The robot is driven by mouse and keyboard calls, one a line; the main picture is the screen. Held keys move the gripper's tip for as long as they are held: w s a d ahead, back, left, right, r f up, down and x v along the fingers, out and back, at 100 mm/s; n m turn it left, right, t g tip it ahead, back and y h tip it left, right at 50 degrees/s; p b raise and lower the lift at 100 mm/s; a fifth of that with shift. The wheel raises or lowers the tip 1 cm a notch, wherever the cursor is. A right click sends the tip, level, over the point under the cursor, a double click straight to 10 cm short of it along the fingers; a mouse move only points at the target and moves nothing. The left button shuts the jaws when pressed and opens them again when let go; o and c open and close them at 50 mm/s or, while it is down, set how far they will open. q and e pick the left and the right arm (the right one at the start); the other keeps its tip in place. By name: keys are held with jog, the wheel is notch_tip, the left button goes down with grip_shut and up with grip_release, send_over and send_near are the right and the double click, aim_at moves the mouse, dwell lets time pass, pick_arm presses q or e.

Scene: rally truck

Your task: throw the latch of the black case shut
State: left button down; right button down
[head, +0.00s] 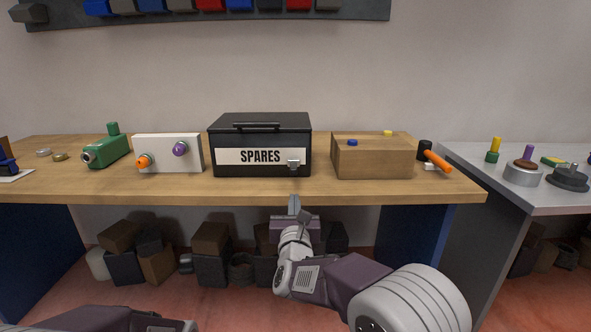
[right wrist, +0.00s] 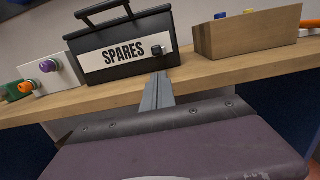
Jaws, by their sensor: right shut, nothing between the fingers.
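The black case (head: 262,132) with a white SPARES label stands on the wooden bench, its lid down and its handle on top. Its small grey latch (head: 293,164) is on the front at the lower right, over the label's right end. I cannot tell the latch's exact position. The case (right wrist: 118,45) and the latch (right wrist: 157,49) also show in the right wrist view. My right gripper (head: 294,203) is shut and empty, in front of the bench edge and below the latch, apart from it. In the right wrist view its fingers (right wrist: 157,92) point toward the latch. My left gripper is not in view.
A white panel (head: 166,143) with orange and purple knobs and a green device (head: 106,150) stand left of the case. A wooden box (head: 372,157) stands close on its right, with an orange-handled tool (head: 437,160) beyond. The bench front edge (head: 240,197) lies between gripper and case.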

aim_at(294, 169)
jog(key=w, duration=1)
jog(key=shift+r+p, duration=0.2)
jog(key=shift+p, duration=0.1)
